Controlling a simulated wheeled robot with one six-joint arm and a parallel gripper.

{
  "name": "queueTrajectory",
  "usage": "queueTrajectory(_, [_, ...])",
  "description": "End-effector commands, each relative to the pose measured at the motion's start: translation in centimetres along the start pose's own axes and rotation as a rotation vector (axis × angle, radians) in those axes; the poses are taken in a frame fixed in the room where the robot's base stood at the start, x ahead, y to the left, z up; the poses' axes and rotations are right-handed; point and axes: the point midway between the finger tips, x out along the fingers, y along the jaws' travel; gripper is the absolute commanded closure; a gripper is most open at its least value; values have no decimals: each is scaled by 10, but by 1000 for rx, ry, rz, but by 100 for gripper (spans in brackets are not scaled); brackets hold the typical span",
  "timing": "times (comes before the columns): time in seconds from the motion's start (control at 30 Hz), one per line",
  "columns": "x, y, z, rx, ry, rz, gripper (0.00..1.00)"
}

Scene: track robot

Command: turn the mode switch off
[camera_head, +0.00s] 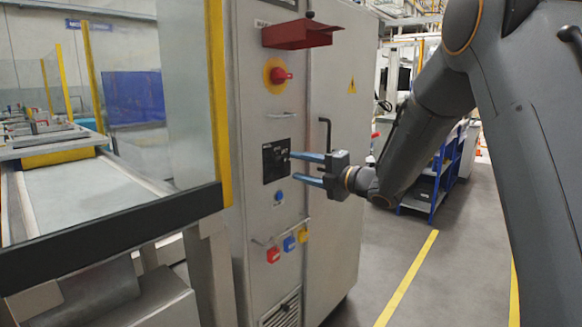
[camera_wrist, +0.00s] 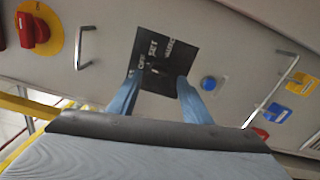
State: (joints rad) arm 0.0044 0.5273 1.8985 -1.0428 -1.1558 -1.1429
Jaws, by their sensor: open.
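The mode switch sits on a black square plate (camera_head: 276,161) on the grey cabinet's front. The plate also shows in the wrist view (camera_wrist: 155,60), with white lettering that includes "OFF" and "SET". My gripper (camera_head: 291,168) has two blue fingers, held apart, pointing at the plate. In the wrist view the fingertips (camera_wrist: 158,76) lie over the lower part of the plate, one to each side. The switch's knob and its setting are hard to make out, and I cannot tell whether the fingers touch it.
A red rotary switch on a yellow disc (camera_head: 278,75) and a red hood (camera_head: 300,34) are above the plate. A blue button (camera_head: 279,196) is below it. Red, blue and yellow padlocks (camera_head: 289,243) hang lower. A door handle (camera_head: 325,134) stands to the right. A yellow-framed glass guard (camera_head: 217,100) is at left.

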Motion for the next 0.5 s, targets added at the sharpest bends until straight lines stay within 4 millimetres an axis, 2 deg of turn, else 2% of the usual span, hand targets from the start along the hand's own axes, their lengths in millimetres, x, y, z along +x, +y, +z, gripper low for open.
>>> queueTrajectory(0.2, [-22,0,0,1,0,-1,56])
queueTrajectory(0.5, [-25,0,-1,0,1,0,56])
